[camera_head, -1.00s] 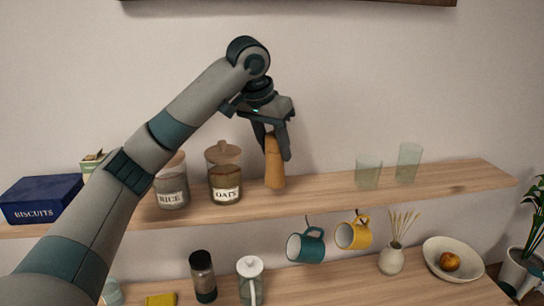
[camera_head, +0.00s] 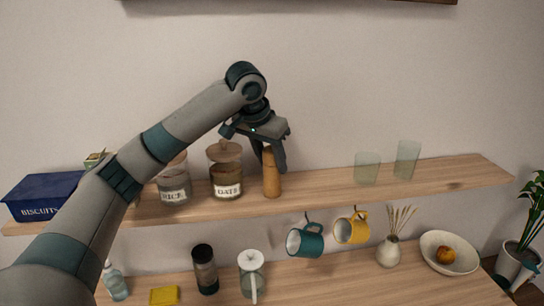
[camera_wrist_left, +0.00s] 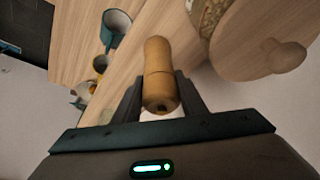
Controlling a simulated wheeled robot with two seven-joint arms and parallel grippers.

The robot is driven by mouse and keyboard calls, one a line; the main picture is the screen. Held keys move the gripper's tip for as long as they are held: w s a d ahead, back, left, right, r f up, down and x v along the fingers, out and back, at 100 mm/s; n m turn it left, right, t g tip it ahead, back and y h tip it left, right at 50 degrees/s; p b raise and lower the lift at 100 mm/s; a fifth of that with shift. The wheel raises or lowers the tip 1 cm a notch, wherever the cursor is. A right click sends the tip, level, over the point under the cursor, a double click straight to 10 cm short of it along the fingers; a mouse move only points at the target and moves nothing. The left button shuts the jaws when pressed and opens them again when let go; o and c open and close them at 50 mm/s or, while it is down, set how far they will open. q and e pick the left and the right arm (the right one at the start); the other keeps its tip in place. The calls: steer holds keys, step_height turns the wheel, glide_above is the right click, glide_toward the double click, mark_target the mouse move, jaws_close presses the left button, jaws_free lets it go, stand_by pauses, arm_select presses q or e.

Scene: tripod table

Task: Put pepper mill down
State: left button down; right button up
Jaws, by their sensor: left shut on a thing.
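The pepper mill (camera_head: 271,184) is a tan wooden cylinder. It stands upright at the shelf (camera_head: 330,188), to the right of the oats jar; its base appears to touch the shelf top. My left gripper (camera_head: 269,157) is shut on its upper part from above. In the left wrist view the pepper mill (camera_wrist_left: 158,70) lies between the two fingers (camera_wrist_left: 160,100). My right gripper is not in view.
The oats jar (camera_head: 226,172) and rice jar (camera_head: 174,184) stand close on the left. Two glasses (camera_head: 367,168) (camera_head: 407,160) stand to the right, with bare shelf between. Teal (camera_head: 306,241) and yellow (camera_head: 351,229) mugs hang below. A blue biscuit tin (camera_head: 44,196) is far left.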

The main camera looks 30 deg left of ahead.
arm_select(q)
steer(key=shift+f, duration=0.1)
steer(key=c, duration=1.1)
jaws_free()
steer(key=shift+s+r+b, duration=0.15)
steer(key=shift+r+b, duration=0.2)
steer(key=shift+r, duration=0.2)
steer(key=b+v, duration=0.3)
steer(key=v, duration=0.8)
